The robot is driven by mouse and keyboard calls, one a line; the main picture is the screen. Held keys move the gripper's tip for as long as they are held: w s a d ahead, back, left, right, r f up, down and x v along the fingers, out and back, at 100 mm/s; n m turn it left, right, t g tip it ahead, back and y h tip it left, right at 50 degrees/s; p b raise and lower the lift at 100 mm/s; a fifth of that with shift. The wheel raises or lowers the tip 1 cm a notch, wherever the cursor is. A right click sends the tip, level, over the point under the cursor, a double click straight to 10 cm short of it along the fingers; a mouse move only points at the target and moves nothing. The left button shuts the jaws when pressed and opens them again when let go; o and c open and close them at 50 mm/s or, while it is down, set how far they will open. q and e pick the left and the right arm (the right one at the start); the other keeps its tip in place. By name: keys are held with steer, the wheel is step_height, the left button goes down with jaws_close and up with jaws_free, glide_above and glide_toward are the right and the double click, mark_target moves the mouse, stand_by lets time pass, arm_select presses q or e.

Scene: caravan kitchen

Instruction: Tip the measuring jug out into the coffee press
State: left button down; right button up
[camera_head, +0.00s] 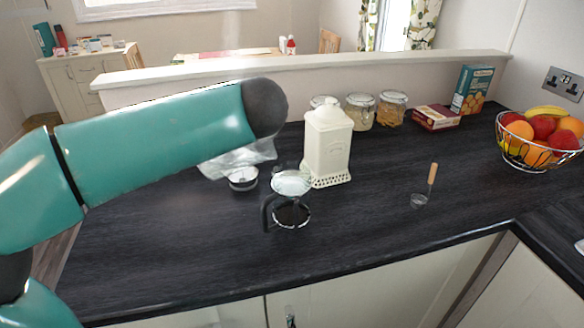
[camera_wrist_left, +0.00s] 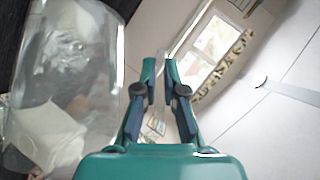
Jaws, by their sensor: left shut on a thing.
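The measuring jug (camera_head: 238,158) is clear and shows below my left forearm in the head view, tilted well over, its upper part hidden by the arm. It fills the left side of the left wrist view (camera_wrist_left: 62,85). My left gripper (camera_wrist_left: 161,68) is shut on it, apparently by the handle; the grip itself is hard to make out. The arm hides this gripper in the head view. The coffee press (camera_head: 291,213), glass with a black handle on its left, stands upright on the counter, right of the jug in the picture. My right gripper is not in view.
A small round metal-rimmed item (camera_head: 243,181) sits left of the press. A cream canister (camera_head: 328,145) stands close behind it. Storage jars (camera_head: 361,112), boxes (camera_head: 436,118) and a fruit basket (camera_head: 540,140) line the back and right. A strainer (camera_head: 420,200) lies right; the front counter is clear.

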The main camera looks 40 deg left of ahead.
arm_select(q)
steer(key=shift+w+d+r+y+p, duration=0.15)
steer(key=shift+d+r+y+p, duration=0.15)
steer(key=shift+r+p, duration=0.15)
steer(key=shift+r, duration=0.1)
steer(key=shift+w+d+m, duration=0.1)
steer(key=shift+m, duration=0.2)
steer(key=shift+w+d+r+m+y+p, duration=0.1)
steer(key=shift+w+d+m+y+p, duration=0.35)
steer(key=shift+d+y, duration=0.2)
stand_by(0.5)
steer(key=shift+w+d+r+m+y+p, duration=0.2)
steer(key=shift+w+d+r+y+p, duration=0.15)
steer(key=shift+d+p, duration=0.2)
steer(key=shift+w+d+r+m+y+p, duration=0.15)
steer(key=shift+w+d+r+y+p, duration=0.15)
steer(key=shift+d+p, duration=0.25)
stand_by(0.3)
steer(key=shift+w+d+r, duration=0.1)
steer(key=shift+d, duration=0.15)
steer(key=shift+w+d+r+m+y+p, duration=0.4)
steer(key=shift+d+r+m+y+p, duration=0.1)
steer(key=shift+d+r+m, duration=0.1)
stand_by(0.6)
steer(key=shift+w+d+r+m+y, duration=0.2)
steer(key=shift+w+d+m+y, duration=0.1)
steer(key=shift+d+y, duration=0.15)
